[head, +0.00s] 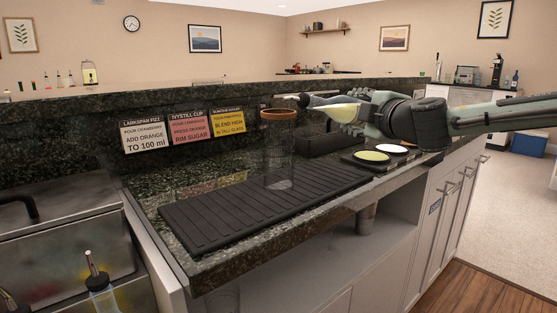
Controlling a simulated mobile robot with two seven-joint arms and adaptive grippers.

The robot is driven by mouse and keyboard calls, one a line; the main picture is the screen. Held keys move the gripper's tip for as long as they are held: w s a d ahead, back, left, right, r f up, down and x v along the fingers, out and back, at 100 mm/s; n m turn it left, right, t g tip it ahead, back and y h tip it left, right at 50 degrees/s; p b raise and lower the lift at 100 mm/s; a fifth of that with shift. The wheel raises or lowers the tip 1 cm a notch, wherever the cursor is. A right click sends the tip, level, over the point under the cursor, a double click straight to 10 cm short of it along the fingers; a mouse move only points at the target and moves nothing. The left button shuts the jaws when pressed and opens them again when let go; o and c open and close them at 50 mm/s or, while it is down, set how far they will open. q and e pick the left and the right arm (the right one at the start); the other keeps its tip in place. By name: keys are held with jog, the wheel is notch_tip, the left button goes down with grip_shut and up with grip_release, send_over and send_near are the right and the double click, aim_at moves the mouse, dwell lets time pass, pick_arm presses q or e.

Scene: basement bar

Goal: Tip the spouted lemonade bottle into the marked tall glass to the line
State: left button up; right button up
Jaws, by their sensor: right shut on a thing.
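The tall glass (278,160) stands upright on the black ribbed mat (215,215). It is clear, with an orange-brown band at its rim. I cannot make out a marked line or any liquid level in it. My right gripper (352,113), reaching in from the right, is shut on the lemonade bottle (338,112). The bottle lies tipped almost level, with pale yellow liquid in it. Its dark neck and spout point left, just above the glass's rim. I cannot make out a stream. My left gripper is not in view.
Recipe cards (187,127) stand behind the mat. A tray with a green dish (372,156) and a white dish (391,148) lies to its right. A metal sink (70,235) is at the left. A spouted bottle (102,296) stands at the lower left.

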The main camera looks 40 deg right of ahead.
aim_at(356, 100)
jog(key=shift+d+r+n, duration=0.1)
jog(key=shift+r+n, duration=0.3)
jog(key=shift+r, duration=0.4)
jog(key=shift+d+r+n+t+h, duration=0.1)
jog(key=shift+r+n+t+h, duration=0.45)
jog(key=shift+r, duration=0.7)
dwell(3.2)
dwell(1.1)
